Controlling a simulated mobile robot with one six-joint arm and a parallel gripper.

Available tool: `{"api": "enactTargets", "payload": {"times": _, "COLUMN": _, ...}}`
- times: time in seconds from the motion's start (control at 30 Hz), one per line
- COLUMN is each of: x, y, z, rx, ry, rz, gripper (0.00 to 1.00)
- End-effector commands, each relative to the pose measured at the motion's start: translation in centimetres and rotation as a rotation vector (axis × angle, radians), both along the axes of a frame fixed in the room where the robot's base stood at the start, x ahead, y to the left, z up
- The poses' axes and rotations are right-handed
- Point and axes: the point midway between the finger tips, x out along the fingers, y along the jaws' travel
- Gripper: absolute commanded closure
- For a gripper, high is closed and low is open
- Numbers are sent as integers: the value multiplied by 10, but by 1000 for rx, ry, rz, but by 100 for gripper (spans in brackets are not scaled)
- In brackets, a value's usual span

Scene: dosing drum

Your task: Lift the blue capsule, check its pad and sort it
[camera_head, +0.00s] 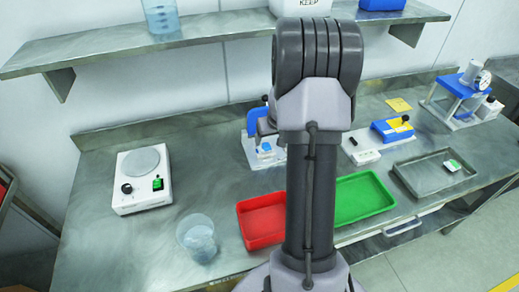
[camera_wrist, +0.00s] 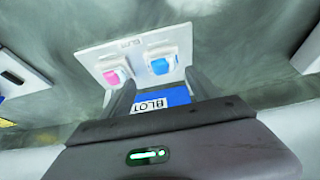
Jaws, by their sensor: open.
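In the wrist view a blue capsule (camera_wrist: 160,66) sits in a white holder on a white plate (camera_wrist: 95,55). A pink capsule (camera_wrist: 112,77) sits in a like holder to its left. My gripper (camera_wrist: 160,84) is open, its two fingers apart, on the near side of the blue capsule. I see nothing between the fingertips; whether they touch the holder, I cannot tell. A blue block with a BLOT label (camera_wrist: 152,105) shows between the fingers. The capsule's pad is not visible. In the head view my arm hides the gripper.
A red tray (camera_head: 243,216) and a green tray (camera_head: 389,199) lie at the bench front. A grey tray (camera_head: 403,178) holds a small white-and-green item. A hotplate (camera_head: 128,205) and a clear beaker (camera_head: 197,239) stand left. A blue press (camera_head: 456,90) stands at far right.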

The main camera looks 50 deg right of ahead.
Motion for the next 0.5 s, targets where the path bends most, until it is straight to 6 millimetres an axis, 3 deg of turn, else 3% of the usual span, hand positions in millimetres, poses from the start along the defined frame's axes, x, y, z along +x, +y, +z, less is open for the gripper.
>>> {"api": "enactTargets", "payload": {"times": 0.03, "x": 4, "y": -1, "z": -13, "rx": 2, "ry": 1, "rz": 0, "gripper": 29}}
{"api": "enactTargets", "payload": {"times": 0.5, "x": 34, "y": -13, "z": -72, "rx": 0, "ry": 0, "rz": -1, "gripper": 29}}
